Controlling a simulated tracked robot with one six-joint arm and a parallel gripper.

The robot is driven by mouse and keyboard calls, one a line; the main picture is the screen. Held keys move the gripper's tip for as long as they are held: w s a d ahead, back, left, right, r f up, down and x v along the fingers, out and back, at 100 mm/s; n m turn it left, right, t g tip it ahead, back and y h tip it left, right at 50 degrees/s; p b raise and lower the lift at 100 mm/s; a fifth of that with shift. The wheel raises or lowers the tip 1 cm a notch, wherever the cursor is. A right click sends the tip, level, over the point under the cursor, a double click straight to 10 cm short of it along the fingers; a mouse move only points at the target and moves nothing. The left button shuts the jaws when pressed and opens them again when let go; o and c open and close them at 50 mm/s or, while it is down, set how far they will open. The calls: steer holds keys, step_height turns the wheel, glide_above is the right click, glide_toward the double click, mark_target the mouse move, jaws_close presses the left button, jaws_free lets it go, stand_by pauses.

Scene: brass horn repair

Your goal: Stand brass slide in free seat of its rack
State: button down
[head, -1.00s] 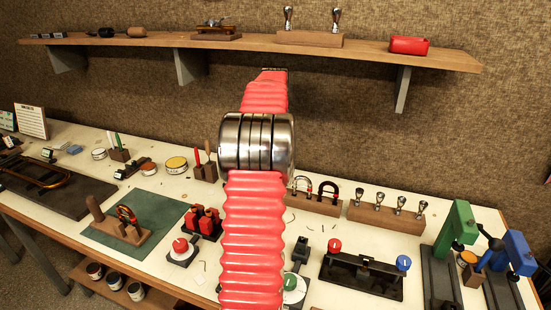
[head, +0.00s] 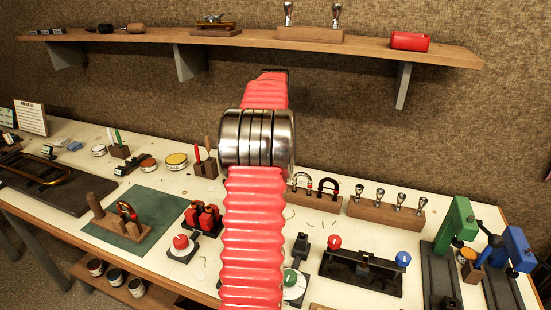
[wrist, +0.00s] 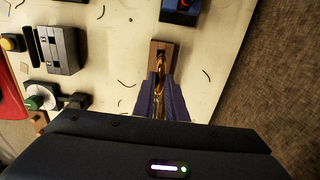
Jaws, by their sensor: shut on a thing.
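In the wrist view my gripper (wrist: 160,98) is shut on the brass slide (wrist: 159,66), a thin golden piece mostly hidden between its two purple-grey fingers. The slide's visible end is over a small brown wooden rack (wrist: 166,45) with a dark seat opening in its top. I cannot tell whether the slide's end is inside a seat or just above it. The near part of the rack is hidden by the fingers. In the head view my red arm crosses the middle, and the gripper and the held slide do not show.
In the wrist view a blue block (wrist: 180,12) stands just beyond the rack. A dark fixture (wrist: 60,50) and a green knob (wrist: 36,102) are at left. The bench edge runs close on the right. In the head view a wooden shelf (head: 370,47) hangs above the bench.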

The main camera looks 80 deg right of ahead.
steer(key=shift+f, duration=1.05)
steer(key=c, duration=1.7)
jaws_free()
steer(key=shift+r, duration=0.1)
steer(key=shift+r, duration=3.65)
